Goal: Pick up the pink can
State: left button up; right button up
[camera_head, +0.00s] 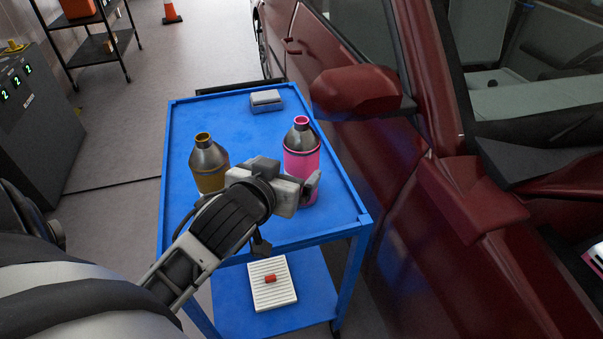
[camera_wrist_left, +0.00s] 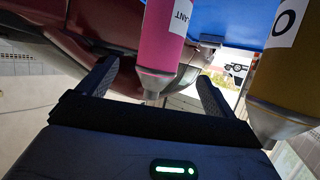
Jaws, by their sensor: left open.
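The pink can (camera_head: 301,165), with a grey conical top and pink neck, stands upright on the blue cart's top shelf (camera_head: 220,117). My left gripper (camera_head: 303,187) is open at the near side of the pink can and hides part of its lower body. In the left wrist view, which is upside down, the pink can (camera_wrist_left: 163,38) appears in line with the gap between the open fingers of my left gripper (camera_wrist_left: 155,88). I cannot tell whether it is fully between them. My right gripper is not in view.
A yellow-brown can (camera_head: 209,165) stands left of my gripper; it also shows in the left wrist view (camera_wrist_left: 283,65). A dark red car (camera_head: 370,150) borders the right side. A white slatted tray (camera_head: 284,292) is on the lower shelf.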

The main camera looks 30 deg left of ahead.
aim_at(295, 161)
pick_arm(q)
jog(key=x, duration=0.5)
jog(key=shift+w, duration=0.15)
jog(key=x, duration=0.5)
jog(key=shift+f+p, duration=0.15)
jog(key=shift+p, duration=0.25)
jog(key=c, duration=1.3)
jog(key=shift+c, duration=1.4)
jog(key=shift+r, duration=0.25)
